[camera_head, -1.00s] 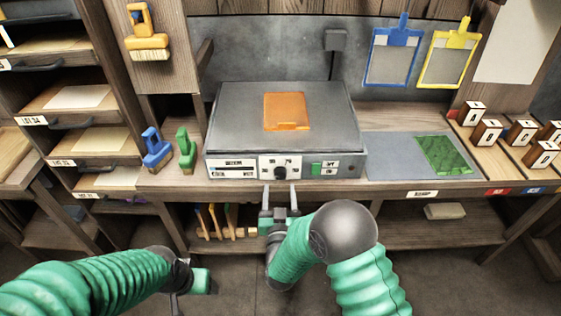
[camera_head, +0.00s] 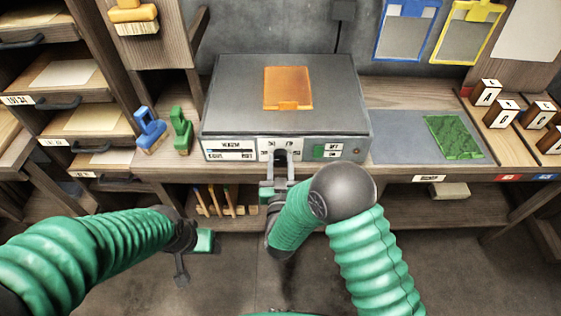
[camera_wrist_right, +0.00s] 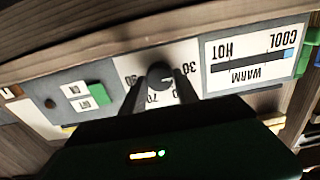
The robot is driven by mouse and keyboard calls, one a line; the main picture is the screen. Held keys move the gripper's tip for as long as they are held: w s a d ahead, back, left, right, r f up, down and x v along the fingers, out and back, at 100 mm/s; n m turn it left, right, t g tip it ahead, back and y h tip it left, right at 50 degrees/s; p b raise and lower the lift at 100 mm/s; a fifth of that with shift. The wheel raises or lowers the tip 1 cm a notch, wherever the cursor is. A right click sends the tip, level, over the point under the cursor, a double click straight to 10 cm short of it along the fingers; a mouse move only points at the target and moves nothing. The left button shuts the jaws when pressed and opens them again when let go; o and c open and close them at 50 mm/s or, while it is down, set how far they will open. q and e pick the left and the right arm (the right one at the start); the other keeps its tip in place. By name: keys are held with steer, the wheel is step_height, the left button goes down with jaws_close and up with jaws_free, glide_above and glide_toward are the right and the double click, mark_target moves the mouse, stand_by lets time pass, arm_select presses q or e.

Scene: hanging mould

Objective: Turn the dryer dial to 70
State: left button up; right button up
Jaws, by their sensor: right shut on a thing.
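The dryer (camera_head: 235,115) is a grey flat-topped box on the bench, with a white panel on its front. Its black dial (camera_wrist_right: 159,72) sits mid-panel; in the wrist view it is ringed by numbers, with 70 and 30 readable and others partly covered. My right gripper (camera_head: 280,158) is at the dryer front, its two fingers shut on the dial from both sides; it also shows in the wrist view (camera_wrist_right: 161,85). The dial's pointer cannot be made out. My left gripper (camera_head: 182,275) hangs low at left, away from the bench; its finger gap is unclear.
An orange sheet (camera_head: 288,88) lies on the dryer. A green switch (camera_wrist_right: 98,95) is beside the dial, and a COOL-WARM-HOT gauge (camera_wrist_right: 255,55) is on the other side. Blue (camera_head: 149,130) and green (camera_head: 181,130) brushes stand left of the dryer. A shelf with tools runs below.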

jaws_close()
